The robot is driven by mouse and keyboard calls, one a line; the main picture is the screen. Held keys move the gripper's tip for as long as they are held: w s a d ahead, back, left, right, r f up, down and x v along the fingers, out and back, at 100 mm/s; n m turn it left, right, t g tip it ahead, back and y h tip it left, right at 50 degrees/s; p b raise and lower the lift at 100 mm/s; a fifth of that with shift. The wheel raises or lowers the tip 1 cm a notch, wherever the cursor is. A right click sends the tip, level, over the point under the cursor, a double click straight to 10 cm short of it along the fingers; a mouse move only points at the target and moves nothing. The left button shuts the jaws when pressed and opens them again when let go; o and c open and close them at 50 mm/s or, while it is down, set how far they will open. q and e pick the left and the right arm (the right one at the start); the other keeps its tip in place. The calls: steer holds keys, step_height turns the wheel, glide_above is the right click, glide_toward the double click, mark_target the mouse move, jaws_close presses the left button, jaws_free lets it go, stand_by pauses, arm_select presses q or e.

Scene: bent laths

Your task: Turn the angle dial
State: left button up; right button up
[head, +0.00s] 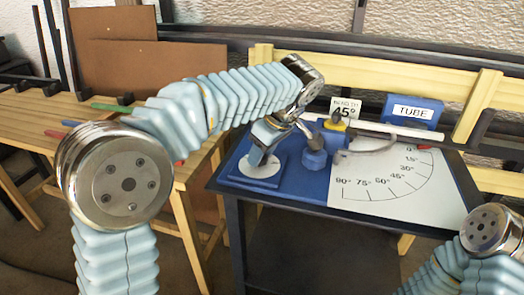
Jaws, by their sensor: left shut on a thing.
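The angle dial is a white disc (250,168) on a blue square block at the left of a blue-topped bench. My left gripper (262,150) reaches down over it from above and is shut on the dial's handle, which the fingers mostly hide. The dial's setting cannot be read. A sign (345,111) behind shows 45°. A white tube (390,131) runs to the right from the blue bending posts (314,157), over a printed angle sheet (385,185). My right gripper is out of view; only part of that arm shows at the lower right.
A yellow wooden rail (390,81) runs behind. A wooden table (40,115) with brown boards (125,68) and small coloured pieces is at the left.

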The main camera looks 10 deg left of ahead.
arm_select(q)
steer(key=o, duration=1.1)
steer(key=shift+c, duration=0.2)
steer(key=shift+d+r, duration=0.1)
steer(key=p+v, duration=0.2)
steer(key=v, duration=1.1)
steer(key=shift+r+p, duration=0.2)
steer(key=shift+p, duration=0.1)
steer(key=shift+s+d, duration=0.1)
steer(key=shift+d, duration=0.05)
